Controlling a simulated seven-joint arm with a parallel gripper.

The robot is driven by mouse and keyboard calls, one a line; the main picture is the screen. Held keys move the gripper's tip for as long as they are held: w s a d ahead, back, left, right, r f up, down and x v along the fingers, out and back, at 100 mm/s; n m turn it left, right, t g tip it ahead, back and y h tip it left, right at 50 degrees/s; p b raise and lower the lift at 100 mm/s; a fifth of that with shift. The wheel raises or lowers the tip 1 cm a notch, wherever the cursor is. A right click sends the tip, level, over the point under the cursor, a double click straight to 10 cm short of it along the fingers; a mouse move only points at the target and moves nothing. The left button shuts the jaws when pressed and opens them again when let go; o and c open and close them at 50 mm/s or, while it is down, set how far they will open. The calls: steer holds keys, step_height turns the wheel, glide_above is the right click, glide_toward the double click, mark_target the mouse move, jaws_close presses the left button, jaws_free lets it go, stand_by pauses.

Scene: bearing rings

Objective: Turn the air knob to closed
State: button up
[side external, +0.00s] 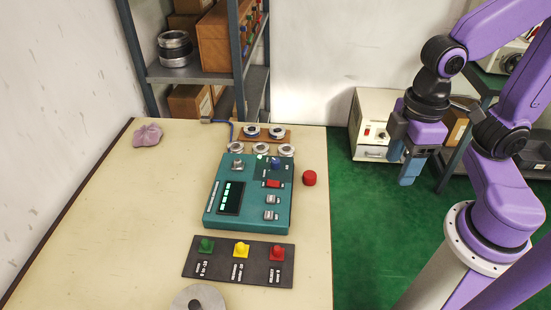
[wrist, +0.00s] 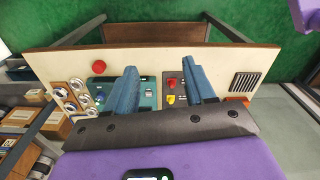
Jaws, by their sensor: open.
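A teal control box (side external: 212,215) stands on the table, and part of it shows in the wrist view (wrist: 148,97). On its top are a blue knob (side external: 275,163) at the back right and a grey metal knob (side external: 238,164) at the back left. Their labels are too small to read, so I cannot tell which is the air knob or how it is set. The blue knob also shows in the wrist view (wrist: 99,98). My gripper (side external: 404,172) is open and empty, off the table's right side, well away from the box. Its blue fingers (wrist: 159,68) are apart.
A black panel (side external: 220,272) with green, yellow and red knobs lies in front of the box. A red cylinder (side external: 309,178) stands right of it. Several bearing rings (side external: 261,149) sit behind. A pink cloth (side external: 147,135) lies back left. The table's left side is mostly clear.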

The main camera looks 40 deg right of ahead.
steer(key=w+a+m, duration=0.5)
steer(key=w+m, duration=0.1)
steer(key=w, duration=0.5)
steer(key=m, duration=1.2)
glide_above(275, 161)
step_height(275, 161, down, 5)
steer(key=shift+h, duration=0.3)
step_height(275, 161, down, 17)
steer(key=shift+d+r, duration=0.1)
jaws_close()
